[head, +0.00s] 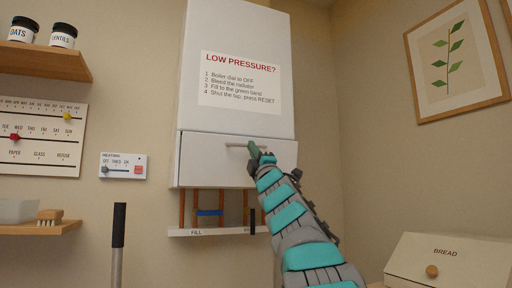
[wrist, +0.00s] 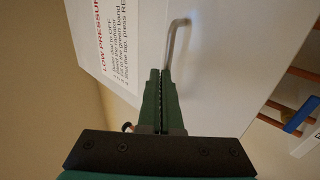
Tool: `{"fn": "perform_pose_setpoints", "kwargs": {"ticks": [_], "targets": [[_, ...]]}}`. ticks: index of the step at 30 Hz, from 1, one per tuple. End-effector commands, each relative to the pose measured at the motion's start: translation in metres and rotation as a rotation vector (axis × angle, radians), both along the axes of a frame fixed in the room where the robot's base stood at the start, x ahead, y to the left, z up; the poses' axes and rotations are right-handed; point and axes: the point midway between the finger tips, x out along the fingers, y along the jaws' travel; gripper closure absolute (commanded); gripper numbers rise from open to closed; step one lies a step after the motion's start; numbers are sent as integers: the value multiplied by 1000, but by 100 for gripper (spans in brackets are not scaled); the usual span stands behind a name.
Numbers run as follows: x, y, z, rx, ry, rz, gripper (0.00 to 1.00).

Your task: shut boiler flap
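The boiler flap (head: 207,160) is the white lower panel of the boiler, with a pale bar handle (head: 236,145) near its top edge. It hangs close to the boiler body; I cannot tell whether a small gap remains. In the wrist view the handle (wrist: 177,38) runs down to my fingertips. My gripper (head: 255,150) is in front of the flap at the right end of the handle. Its green fingers (wrist: 160,75) lie together, with only a thin seam between them, and no bar shows between them. The fingers hide that end of the handle, so contact is unclear.
The white upper boiler casing (head: 235,30) carries a LOW PRESSURE sign (head: 240,82). Copper pipes (head: 182,208) and a FILL rail (head: 215,231) are below the flap. A heating panel (head: 123,166) is on the left wall. A bread box (head: 450,262) stands at lower right.

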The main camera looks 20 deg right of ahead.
Motion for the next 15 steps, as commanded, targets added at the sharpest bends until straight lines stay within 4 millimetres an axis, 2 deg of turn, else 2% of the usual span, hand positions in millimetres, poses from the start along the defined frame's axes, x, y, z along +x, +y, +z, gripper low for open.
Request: {"fn": "perform_pose_setpoints", "kwargs": {"ticks": [2, 7, 15], "targets": [[6, 0, 11, -1, -2, -1, 100], [19, 0, 16, 0, 2, 0, 100], [28, 2, 23, -2, -2, 1, 100]]}}
